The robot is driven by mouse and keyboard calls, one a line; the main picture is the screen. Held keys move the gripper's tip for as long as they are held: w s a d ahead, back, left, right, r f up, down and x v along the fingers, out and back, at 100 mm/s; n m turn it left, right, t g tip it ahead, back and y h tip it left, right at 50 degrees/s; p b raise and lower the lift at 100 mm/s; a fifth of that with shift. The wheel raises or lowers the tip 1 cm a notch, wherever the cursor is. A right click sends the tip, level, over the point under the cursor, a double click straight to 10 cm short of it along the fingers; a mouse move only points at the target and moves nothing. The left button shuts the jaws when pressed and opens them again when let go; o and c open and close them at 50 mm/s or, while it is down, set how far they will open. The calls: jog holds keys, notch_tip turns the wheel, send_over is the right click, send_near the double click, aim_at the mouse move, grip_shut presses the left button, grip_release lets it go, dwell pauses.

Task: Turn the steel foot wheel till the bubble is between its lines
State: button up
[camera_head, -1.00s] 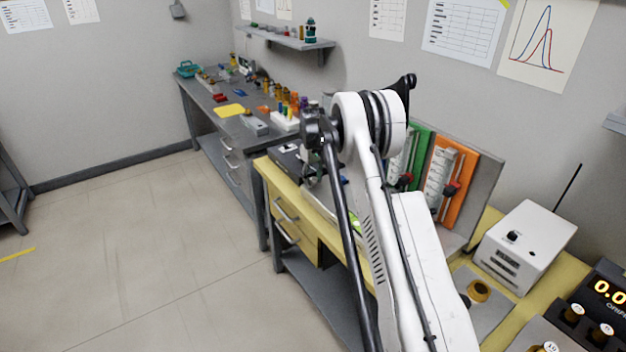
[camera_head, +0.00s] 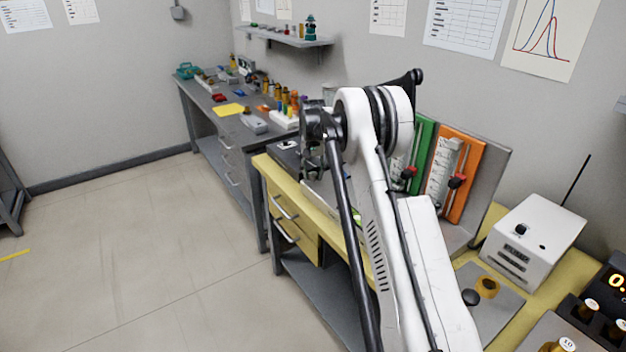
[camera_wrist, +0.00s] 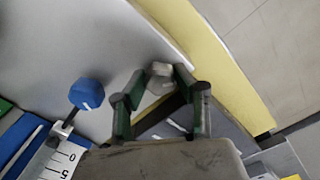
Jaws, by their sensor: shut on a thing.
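The steel foot wheel (camera_wrist: 159,80) is a small pale grey faceted knob at the top middle of the wrist view. My gripper (camera_wrist: 157,82) is shut on it, with one dark green finger at each side. It sits at the edge of a light grey plate (camera_wrist: 65,40). A small yellow-green patch (camera_head: 357,216) shows beside my arm there, too small to tell as the level. I cannot make out the bubble or its lines in either view.
A blue knob (camera_wrist: 87,93) on a post stands left of my gripper, near a white scale (camera_wrist: 58,160). Green (camera_head: 423,150) and orange (camera_head: 462,176) panels stand behind my arm. A white box (camera_head: 533,238) stands at right. The floor at left is clear.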

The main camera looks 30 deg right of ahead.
aim_at(313, 173)
jog(key=m+b, duration=0.2)
jog(key=m, duration=0.2)
jog(key=shift+m, duration=0.3)
jog(key=m+b, duration=0.1)
jog(key=m, duration=0.3)
jog(key=shift+m, duration=0.3)
jog(key=m+b, duration=0.1)
jog(key=m, duration=0.3)
jog(key=shift+m+b, duration=0.45)
jog(key=shift+m, duration=1.65)
jog(key=o, duration=1.1)
jog(key=shift+r, duration=0.1)
notch_tip(313, 173, up, 12)
jog(key=shift+f, duration=0.1)
